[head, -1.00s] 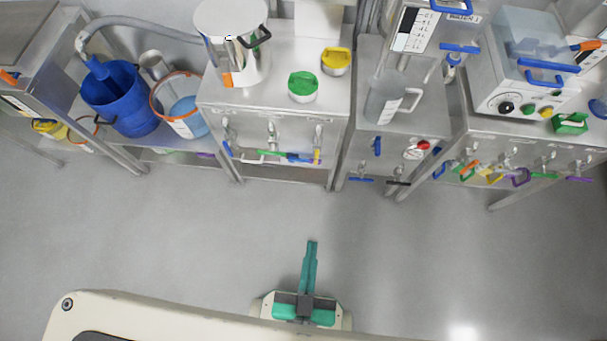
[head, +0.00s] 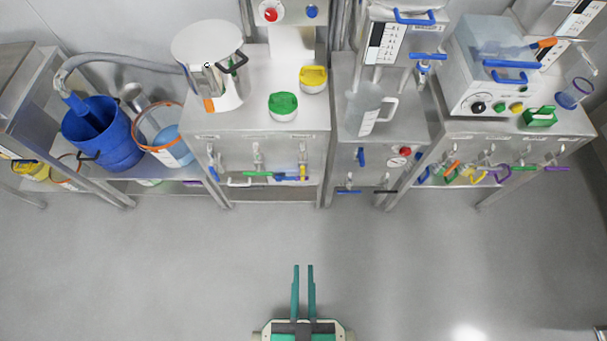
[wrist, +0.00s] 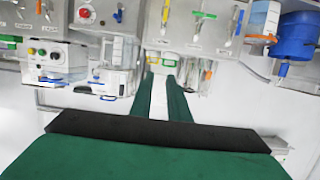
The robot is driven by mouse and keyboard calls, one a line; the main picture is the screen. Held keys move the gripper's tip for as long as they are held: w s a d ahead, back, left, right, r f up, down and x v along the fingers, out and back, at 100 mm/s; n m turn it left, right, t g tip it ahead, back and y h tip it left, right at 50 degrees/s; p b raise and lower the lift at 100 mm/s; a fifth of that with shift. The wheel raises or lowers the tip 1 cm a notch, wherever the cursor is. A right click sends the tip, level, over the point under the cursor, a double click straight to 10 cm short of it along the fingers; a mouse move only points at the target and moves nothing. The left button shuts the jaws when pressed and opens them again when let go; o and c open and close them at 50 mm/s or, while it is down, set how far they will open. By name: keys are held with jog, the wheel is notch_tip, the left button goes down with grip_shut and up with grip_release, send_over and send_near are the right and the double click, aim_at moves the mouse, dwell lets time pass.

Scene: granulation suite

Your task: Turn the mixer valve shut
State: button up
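My gripper (head: 304,267) is open and empty, its two green fingers parallel with a gap between them. It is over clear floor, well short of the equipment; the wrist view also shows the open fingers (wrist: 161,82). Several valves with coloured handles line the cabinet fronts. The left-centre cabinet has a green handle (head: 258,174) and a blue handle (head: 291,178). The middle cabinet has a blue handle (head: 361,157) and a red knob (head: 405,151). A blue handle (head: 427,56) sits below the gauged hopper (head: 385,45). Labels are too small to tell which valve is the mixer's.
A steel pot (head: 212,65), green-lidded jar (head: 283,107) and yellow-lidded jar (head: 313,79) stand on the left-centre cabinet. A clear jug (head: 362,110) stands on the middle one. A blue bucket (head: 103,135) is at left. The floor (head: 230,260) before the cabinets is clear.

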jog(key=o, duration=0.3)
jog(key=shift+t, duration=0.3)
jog(key=w+f, duration=0.1)
jog(key=f, duration=0.1)
jog(key=w+f, duration=0.1)
jog(key=f, duration=0.2)
jog(key=w+f, duration=0.1)
jog(key=f, duration=0.1)
jog(key=shift+w+a+f, duration=0.3)
jog(key=shift+w, duration=0.05)
jog(key=t, duration=0.2)
send_near(302, 175)
jog(key=w, duration=1)
jog(key=shift+w+d+r, duration=0.15)
jog(key=shift+w+d, duration=0.05)
jog(key=shift+w, duration=0.15)
jog(key=shift+a, duration=0.1)
grip_shut()
